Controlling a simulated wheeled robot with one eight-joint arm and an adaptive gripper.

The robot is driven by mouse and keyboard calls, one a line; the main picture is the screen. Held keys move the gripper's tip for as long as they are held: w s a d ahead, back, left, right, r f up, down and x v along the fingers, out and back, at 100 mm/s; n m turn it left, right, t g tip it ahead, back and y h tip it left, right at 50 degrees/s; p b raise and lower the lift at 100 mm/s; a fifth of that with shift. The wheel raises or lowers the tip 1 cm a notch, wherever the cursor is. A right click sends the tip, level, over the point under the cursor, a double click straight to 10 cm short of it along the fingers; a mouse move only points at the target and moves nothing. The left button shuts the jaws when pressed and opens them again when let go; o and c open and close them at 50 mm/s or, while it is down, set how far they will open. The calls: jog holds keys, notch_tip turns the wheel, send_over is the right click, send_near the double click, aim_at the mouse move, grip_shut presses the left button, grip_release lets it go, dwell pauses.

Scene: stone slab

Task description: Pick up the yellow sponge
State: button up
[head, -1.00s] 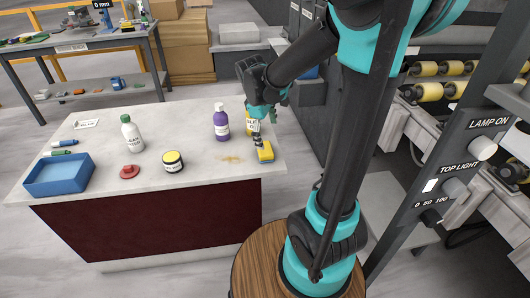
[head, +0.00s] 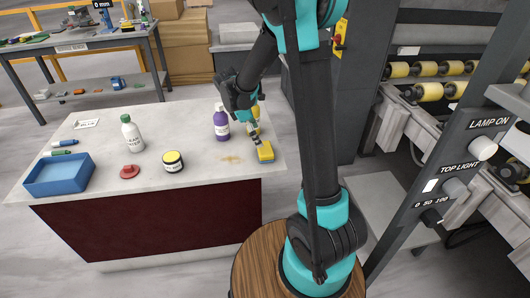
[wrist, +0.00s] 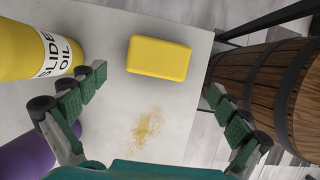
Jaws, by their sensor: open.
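The yellow sponge (head: 265,151) lies flat on the stone slab (head: 205,178) near its right edge. In the wrist view the sponge (wrist: 158,58) shows whole, ahead of my fingers and roughly centred between them. My gripper (head: 255,138) is just behind and above the sponge in the head view. In the wrist view my gripper (wrist: 158,84) has its fingers spread wide with nothing between them. A gap to the sponge remains visible there.
A yellow slide oil bottle (wrist: 38,45) and a purple bottle (head: 222,124) stand close left of my gripper. A tan crumb patch (wrist: 147,128) lies by the sponge. Farther left are a white bottle (head: 132,134), a dark jar (head: 173,161), a red lid (head: 130,172) and a blue tray (head: 58,188).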

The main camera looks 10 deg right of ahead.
aim_at(265, 148)
jog(key=shift+x, duration=3.95)
jog(key=shift+w, duration=0.1)
jog(key=shift+c, duration=0.2)
jog(key=c, duration=0.8)
jog(key=shift+r, duration=0.1)
jog(key=shift+c, duration=0.2)
notch_tip(265, 148, up, 20)
